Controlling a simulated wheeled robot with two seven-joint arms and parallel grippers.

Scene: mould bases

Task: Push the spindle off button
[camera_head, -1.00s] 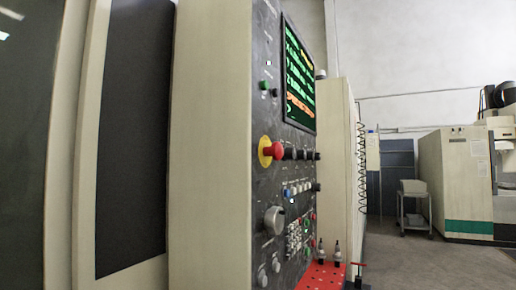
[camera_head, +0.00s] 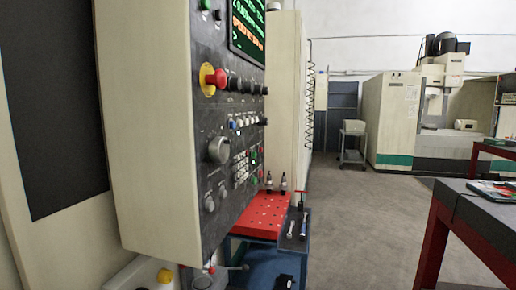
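A dark control panel (camera_head: 200,150) on a beige machine cabinet faces right and is seen at a steep angle. It carries a red emergency knob on a yellow ring (camera_head: 212,80), a large grey dial (camera_head: 218,149), two smaller knobs below it and several small coloured buttons (camera_head: 242,165). Some small round buttons (camera_head: 205,5) show at the top edge beside the screen. The labels are too small to read, so I cannot tell which button is spindle off. Neither of my grippers is in view.
A red perforated tray (camera_head: 262,222) with tool holders stands on a blue cart (camera_head: 262,262) below the panel. A dark-topped table with red legs (camera_head: 480,215) is at the right. Open grey floor (camera_head: 365,215) lies between them. Another machine (camera_head: 395,120) stands at the back.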

